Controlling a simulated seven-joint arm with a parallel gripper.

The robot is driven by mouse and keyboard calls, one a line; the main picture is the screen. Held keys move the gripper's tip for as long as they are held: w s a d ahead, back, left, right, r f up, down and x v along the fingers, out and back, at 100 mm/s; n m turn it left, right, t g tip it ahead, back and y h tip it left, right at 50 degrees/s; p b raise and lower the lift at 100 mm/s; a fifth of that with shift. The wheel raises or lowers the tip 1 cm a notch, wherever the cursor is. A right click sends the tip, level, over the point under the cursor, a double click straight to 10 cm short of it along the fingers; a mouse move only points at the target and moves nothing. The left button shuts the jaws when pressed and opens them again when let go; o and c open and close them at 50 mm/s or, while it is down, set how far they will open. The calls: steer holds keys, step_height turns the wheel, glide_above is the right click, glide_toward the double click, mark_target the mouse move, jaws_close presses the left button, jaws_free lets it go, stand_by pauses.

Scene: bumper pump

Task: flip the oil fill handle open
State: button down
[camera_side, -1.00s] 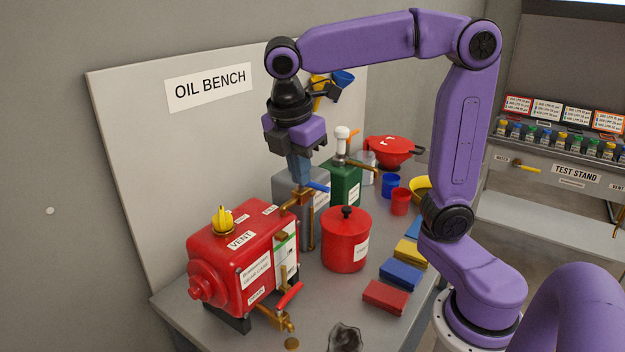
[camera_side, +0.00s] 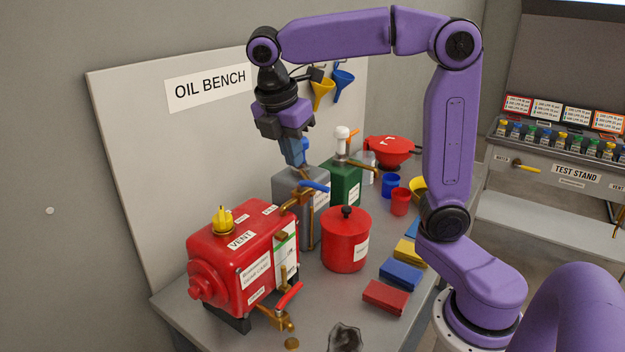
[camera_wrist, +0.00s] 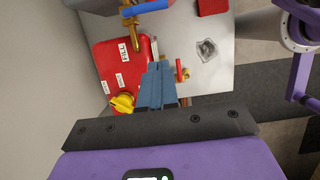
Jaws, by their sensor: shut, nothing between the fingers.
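The red pump (camera_side: 245,265) stands at the front left of the bench, with a yellow vent cap on top. A blue lever handle (camera_side: 314,186) sits on the brass fill pipe (camera_side: 290,203) above the pump's back right, in front of the grey can. In the wrist view, the blue handle (camera_wrist: 150,7) and brass fitting (camera_wrist: 130,22) are at the top edge, near the FILL label. My gripper (camera_side: 301,165) is shut and empty, just above and left of the blue handle, apparently apart from it. Its closed fingertips (camera_wrist: 160,66) show over the pump.
A grey can (camera_side: 310,235) and a green can (camera_side: 347,180) stand behind the pump. A red lidded pot (camera_side: 345,240) is to the right. A red lever (camera_side: 289,296) is low on the pump's front. The backboard (camera_side: 130,150) rises close behind my gripper.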

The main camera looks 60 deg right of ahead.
mark_target(314, 187)
steer(key=d+f, duration=0.6)
steer(key=f, duration=0.2)
steer(key=shift+d+f, duration=0.2)
steer(key=shift+f, duration=0.1)
